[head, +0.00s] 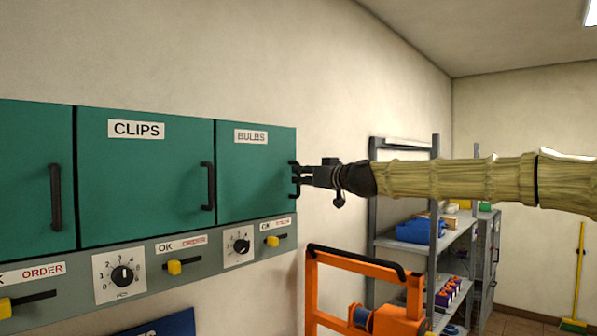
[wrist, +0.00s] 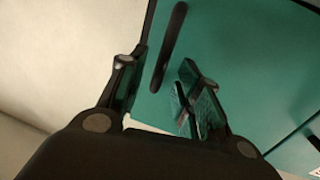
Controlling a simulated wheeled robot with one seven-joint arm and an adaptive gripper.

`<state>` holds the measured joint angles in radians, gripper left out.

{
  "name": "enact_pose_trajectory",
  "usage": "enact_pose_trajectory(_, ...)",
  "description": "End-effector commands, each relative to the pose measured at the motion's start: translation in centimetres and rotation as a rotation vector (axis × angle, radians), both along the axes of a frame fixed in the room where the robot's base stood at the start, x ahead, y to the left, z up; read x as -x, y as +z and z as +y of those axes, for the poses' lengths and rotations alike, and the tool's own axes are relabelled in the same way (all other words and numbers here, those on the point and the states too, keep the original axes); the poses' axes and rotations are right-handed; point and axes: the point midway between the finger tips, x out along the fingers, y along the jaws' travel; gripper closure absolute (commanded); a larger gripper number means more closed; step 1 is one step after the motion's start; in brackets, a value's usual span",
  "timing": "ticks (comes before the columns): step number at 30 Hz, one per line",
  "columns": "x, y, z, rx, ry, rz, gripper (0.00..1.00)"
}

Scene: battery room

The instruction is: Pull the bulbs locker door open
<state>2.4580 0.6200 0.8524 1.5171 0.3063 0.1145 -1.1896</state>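The bulbs locker door (head: 255,180) is a green panel with a "BULBS" label (head: 251,136), at the right end of the locker row in the head view. It looks closed, flush with the clips door. Its black bar handle (wrist: 169,48) shows clearly in the wrist view, near the door's edge. My gripper (head: 302,178) is at the door's right edge in the head view, where its dark fingers and the handle overlap. In the wrist view my gripper (wrist: 160,76) has its fingers apart, with the handle just beyond and between the tips. I cannot tell whether they touch.
The clips door (head: 150,185) adjoins on the left. A grey panel with dials and yellow sliders (head: 174,267) runs below the doors. An orange cart frame (head: 355,262) stands below my arm, with a metal shelf (head: 450,245) behind it. Bare wall lies right of the locker.

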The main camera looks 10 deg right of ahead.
Motion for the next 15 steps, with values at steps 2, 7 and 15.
enact_pose_trajectory(2, -0.8, 0.1, 0.5, 0.001, 0.0, 0.002, 0.66)
enact_pose_trajectory(7, -2.1, 0.1, 1.1, 0.0, -0.001, 0.001, 0.66)
enact_pose_trajectory(15, -2.8, 0.0, 1.6, 0.0, 0.0, 0.0, 0.66)
